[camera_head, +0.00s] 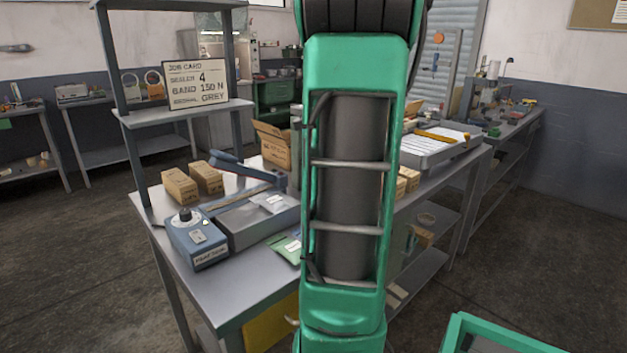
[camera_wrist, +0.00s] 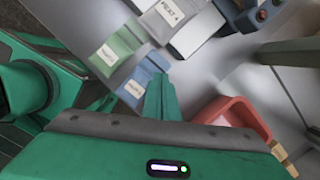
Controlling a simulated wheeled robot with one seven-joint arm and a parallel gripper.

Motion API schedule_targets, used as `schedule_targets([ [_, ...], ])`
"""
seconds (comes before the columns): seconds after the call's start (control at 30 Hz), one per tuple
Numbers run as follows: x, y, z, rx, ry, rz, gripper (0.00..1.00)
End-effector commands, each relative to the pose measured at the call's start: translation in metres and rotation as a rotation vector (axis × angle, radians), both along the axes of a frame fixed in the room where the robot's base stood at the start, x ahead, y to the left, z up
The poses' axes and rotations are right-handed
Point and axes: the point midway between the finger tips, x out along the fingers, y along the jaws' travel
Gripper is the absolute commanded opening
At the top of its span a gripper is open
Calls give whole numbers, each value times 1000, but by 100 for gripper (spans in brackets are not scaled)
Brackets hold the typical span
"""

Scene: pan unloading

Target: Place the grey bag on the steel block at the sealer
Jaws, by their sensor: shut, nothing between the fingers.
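The grey bag (camera_head: 271,203), with a white label, lies on the steel block (camera_head: 252,229) of the sealer, towards its right end. The grey bag (camera_wrist: 160,25) and part of the block (camera_wrist: 198,35) also show in the wrist view; the frame's top edge cuts the bag off. My gripper (camera_wrist: 160,90) is shut and empty, just beside a blue bag (camera_wrist: 145,84) and apart from the grey bag. In the head view my own arm hides it.
A green bag (camera_head: 287,248) lies in front of the block. The sealer's blue control box (camera_head: 197,238) stands at the left. A red bin (camera_wrist: 235,115) is right of my gripper. Small cardboard boxes (camera_head: 180,186) stand behind, beside a job card (camera_head: 197,84) reading GREY.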

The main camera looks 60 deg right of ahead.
Motion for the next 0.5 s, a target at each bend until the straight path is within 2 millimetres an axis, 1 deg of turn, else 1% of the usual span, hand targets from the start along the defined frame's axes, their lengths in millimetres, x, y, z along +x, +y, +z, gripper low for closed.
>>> schedule_targets([
  [0.03, 1, 1, -9, 2, 2, 0, 0],
  [0.07, 2, 2, -14, 2, 2, 1, 0],
  [0.1, 10, 4, -13, -2, 0, 5, 0],
  [0.23, 26, 12, -12, -1, 1, 4, 0],
  [0.4, 37, 17, -12, -1, 1, 2, 0],
  [0.5, 39, 18, -12, -1, 1, 1, 0],
])
